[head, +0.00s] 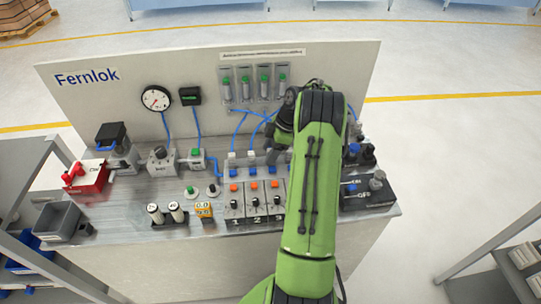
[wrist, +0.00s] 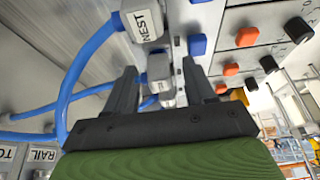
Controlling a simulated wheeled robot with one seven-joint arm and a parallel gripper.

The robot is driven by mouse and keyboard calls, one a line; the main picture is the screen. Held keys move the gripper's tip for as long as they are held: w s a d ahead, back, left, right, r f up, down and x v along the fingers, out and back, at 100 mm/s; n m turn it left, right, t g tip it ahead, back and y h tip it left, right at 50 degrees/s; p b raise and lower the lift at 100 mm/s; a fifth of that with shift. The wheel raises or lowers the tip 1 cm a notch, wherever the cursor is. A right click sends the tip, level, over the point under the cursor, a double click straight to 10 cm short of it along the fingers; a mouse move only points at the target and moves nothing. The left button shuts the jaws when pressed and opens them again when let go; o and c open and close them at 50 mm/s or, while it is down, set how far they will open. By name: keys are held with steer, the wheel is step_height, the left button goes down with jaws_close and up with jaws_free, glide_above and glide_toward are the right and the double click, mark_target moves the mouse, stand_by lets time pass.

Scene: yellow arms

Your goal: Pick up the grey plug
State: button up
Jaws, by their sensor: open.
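My gripper (wrist: 159,72) is open in the wrist view, with one dark finger on each side of a small grey block-like fitting (wrist: 160,68). This fitting may be the grey plug; a blue tube runs near it. I cannot tell whether the fingers touch it. A larger grey block marked NEST (wrist: 147,24), with a blue tube, is just beyond. In the head view my gripper (head: 273,156) is low over the back of the switch row, partly hidden by my green arm. A grey knob-like piece (head: 377,180) stands on a black box at the right.
The bench (head: 130,195) carries a red box (head: 86,177), a grey bin (head: 58,220), switch modules with orange buttons (head: 253,201) and two white-topped cylinders (head: 166,214). A back panel (head: 130,85) with a gauge (head: 156,98) rises behind. Blue tubes cross near my gripper.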

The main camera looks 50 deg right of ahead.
steer(key=shift+c, duration=0.3)
jaws_close()
step_height(320, 180, up, 10)
steer(key=shift+r+p, duration=0.1)
steer(key=shift+p, duration=1.1)
steer(key=shift+a+r, duration=0.1)
